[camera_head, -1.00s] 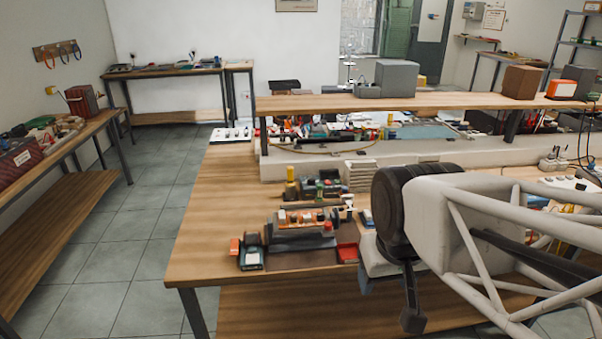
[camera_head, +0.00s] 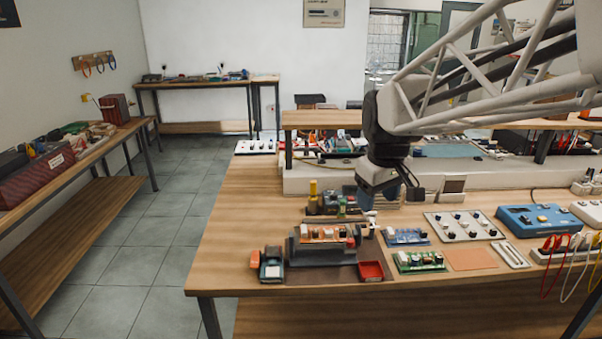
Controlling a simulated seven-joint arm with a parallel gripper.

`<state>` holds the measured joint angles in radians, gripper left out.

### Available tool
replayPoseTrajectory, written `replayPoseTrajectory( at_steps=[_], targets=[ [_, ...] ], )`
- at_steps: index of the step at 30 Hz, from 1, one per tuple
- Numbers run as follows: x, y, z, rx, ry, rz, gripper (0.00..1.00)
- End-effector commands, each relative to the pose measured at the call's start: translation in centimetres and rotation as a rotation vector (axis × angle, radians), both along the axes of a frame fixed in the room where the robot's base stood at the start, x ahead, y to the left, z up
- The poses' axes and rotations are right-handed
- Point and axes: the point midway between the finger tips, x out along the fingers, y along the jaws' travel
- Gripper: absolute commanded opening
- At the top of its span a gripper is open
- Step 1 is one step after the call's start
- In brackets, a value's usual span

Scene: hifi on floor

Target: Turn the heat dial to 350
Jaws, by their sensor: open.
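I cannot make out a heat dial marked 350; any dial numbers are too small to read. A white panel with several dark knobs (camera_head: 463,227) lies on the workbench, right of centre. A blue box (camera_head: 537,219) with small controls on top sits to its right. A small teal device (camera_head: 271,266) stands at the bench's front left. My gripper (camera_head: 392,196) hangs open and empty from the arm, pointing down over the middle of the bench. It looks apart from the panel and the blue box. Its fingertips are small and dark.
Circuit boards (camera_head: 420,261), a red tray (camera_head: 371,270) and a board in a grey holder (camera_head: 320,238) crowd the bench (camera_head: 240,215) front. A raised shelf (camera_head: 320,119) runs behind. Red and white cables (camera_head: 568,262) hang at the right. The bench's left end is clear.

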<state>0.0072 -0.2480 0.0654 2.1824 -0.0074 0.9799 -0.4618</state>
Motion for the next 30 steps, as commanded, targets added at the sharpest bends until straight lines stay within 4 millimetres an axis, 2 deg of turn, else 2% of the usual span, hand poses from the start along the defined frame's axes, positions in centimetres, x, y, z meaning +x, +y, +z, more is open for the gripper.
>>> replayPoseTrajectory(
  at_steps=[3,14,30],
  targets=[
    [3.0,0.0,0.1,-0.008,0.011,0.054,0.59],
    [11.8,0.0,-0.5,-0.032,0.037,0.228,0.59],
    [24.8,-0.1,-3.7,-0.058,0.075,0.49,0.59]
  ],
)
